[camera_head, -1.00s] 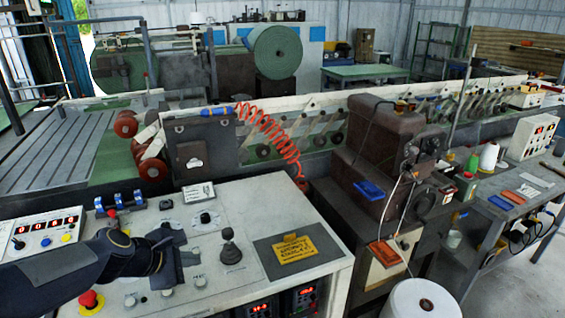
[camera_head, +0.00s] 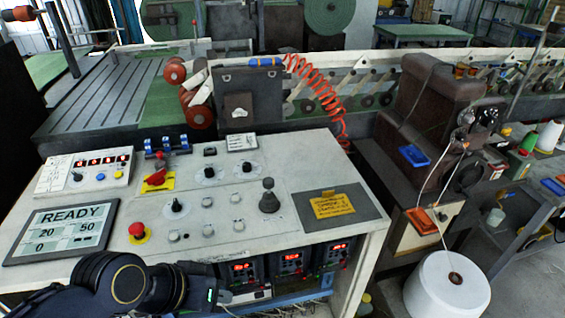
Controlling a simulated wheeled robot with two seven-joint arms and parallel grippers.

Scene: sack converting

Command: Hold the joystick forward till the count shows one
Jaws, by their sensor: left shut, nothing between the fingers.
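The joystick (camera_head: 269,196), a dark lever with a round knob on a wide boot, stands about upright on the right part of the sloped control panel (camera_head: 240,228). A screen (camera_head: 60,232) at the panel's left reads READY, with 20 and 50 below and 0 at lower left. A white counter box (camera_head: 86,173) behind it shows small red digits, too small to read surely. My left gripper (camera_head: 218,297) is shut and empty at the panel's front edge, below and left of the joystick, apart from it. My right gripper is out of view.
A red mushroom button (camera_head: 137,230) on a yellow base, a red switch (camera_head: 156,177), knobs and a yellow tag (camera_head: 332,205) surround the joystick. Red-lit displays (camera_head: 292,259) sit under the panel's front edge.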

